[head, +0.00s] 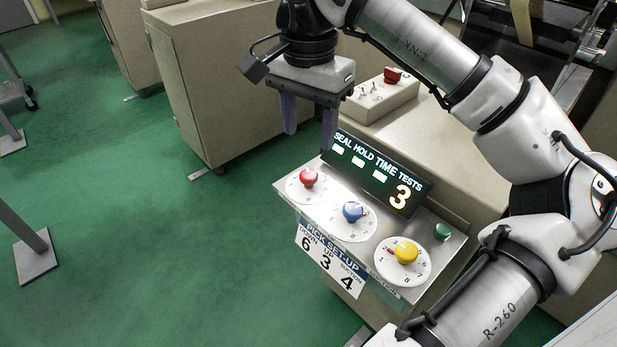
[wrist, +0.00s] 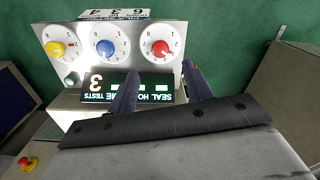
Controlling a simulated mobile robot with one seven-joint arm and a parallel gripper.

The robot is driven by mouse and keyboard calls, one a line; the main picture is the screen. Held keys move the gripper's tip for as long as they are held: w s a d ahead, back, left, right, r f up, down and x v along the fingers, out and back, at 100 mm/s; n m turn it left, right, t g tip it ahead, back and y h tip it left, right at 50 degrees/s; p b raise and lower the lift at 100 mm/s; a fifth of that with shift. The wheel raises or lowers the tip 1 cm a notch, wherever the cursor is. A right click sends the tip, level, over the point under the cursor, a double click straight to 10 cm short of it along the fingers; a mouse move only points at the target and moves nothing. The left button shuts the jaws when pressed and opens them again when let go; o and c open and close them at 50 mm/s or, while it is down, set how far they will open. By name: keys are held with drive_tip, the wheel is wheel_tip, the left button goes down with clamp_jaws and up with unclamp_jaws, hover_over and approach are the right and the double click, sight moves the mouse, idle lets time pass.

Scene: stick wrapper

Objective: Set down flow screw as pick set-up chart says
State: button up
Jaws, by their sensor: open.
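The pick set-up chart (head: 330,258) on the panel's front edge reads DOWN 6, UP 3 and a third column, SUCTION, 4. Red (head: 308,179), blue (head: 352,211) and yellow (head: 405,252) knobs stand in a row on numbered white dials. The red knob also shows in the wrist view (wrist: 160,48), as do the blue (wrist: 104,47) and yellow (wrist: 56,49). I cannot read the red knob's setting or labels under the red and blue dials. My gripper (head: 309,139) is open and empty above the panel, its fingertips apart from the red knob, which shows between them in the wrist view.
A black display (head: 375,172) reading SEAL HOLD TIME TESTS 3 stands behind the knobs, close to my fingers. A green button (head: 442,231) is at the panel's right. A box with switches and a red button (head: 392,75) sits behind. Green floor is open to the left.

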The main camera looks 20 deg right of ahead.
sight(308, 174)
wheel_tip(308, 174, down, 9)
drive_tip(key=b, duration=0.6)
drive_tip(key=shift+r, duration=0.15)
drive_tip(key=c, duration=1)
drive_tip(key=shift+o, duration=0.2)
